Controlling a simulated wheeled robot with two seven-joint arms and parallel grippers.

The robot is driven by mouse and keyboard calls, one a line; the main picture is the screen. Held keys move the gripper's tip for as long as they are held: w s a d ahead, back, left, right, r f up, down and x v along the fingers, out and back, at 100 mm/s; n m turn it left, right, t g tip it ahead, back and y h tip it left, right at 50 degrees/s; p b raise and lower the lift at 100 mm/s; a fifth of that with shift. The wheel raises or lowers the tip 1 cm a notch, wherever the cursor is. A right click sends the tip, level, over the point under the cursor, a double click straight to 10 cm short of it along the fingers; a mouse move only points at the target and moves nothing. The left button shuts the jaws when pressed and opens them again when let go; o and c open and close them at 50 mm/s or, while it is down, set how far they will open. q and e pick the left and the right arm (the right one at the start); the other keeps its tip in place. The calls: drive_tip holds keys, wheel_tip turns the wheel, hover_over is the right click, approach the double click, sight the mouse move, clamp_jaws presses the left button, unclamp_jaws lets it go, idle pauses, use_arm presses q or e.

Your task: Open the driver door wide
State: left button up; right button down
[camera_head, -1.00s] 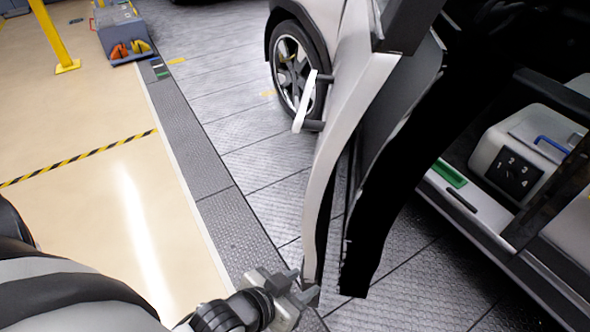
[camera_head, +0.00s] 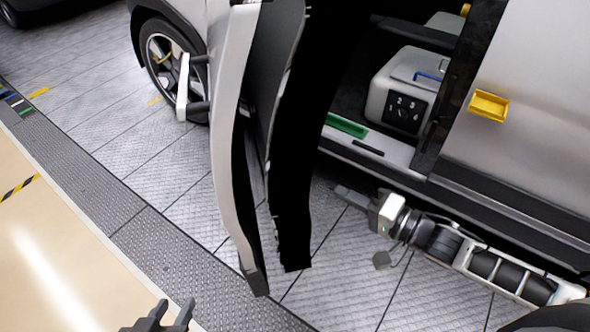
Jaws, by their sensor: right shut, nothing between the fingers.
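The driver door (camera_head: 229,120) stands open, seen nearly edge-on, with the car's doorway showing to its right. Its white handle (camera_head: 183,88) sticks out on the outer side, in front of the front wheel. My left gripper (camera_head: 174,305) is at the bottom edge, its two fingers apart and empty, below and left of the door's lower end and clear of it. My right gripper (camera_head: 342,191) is shut and empty, low in front of the doorway, to the right of the door's dark inner side. I see no contact between it and the door.
Inside the doorway are a light box with a numbered dark panel (camera_head: 403,108) and a green strip (camera_head: 346,125) on the sill. A yellow handle (camera_head: 489,106) sits on the body panel at right. Grey tiled floor lies free left of the door.

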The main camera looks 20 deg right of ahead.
drive_tip(key=w+a+r+m+y, duration=0.1)
drive_tip(key=w+a, duration=0.7)
drive_tip(key=w, duration=0.1)
drive_tip(key=shift+r+m+g+y+b, duration=0.3)
drive_tip(key=shift+r+m+y, duration=0.1)
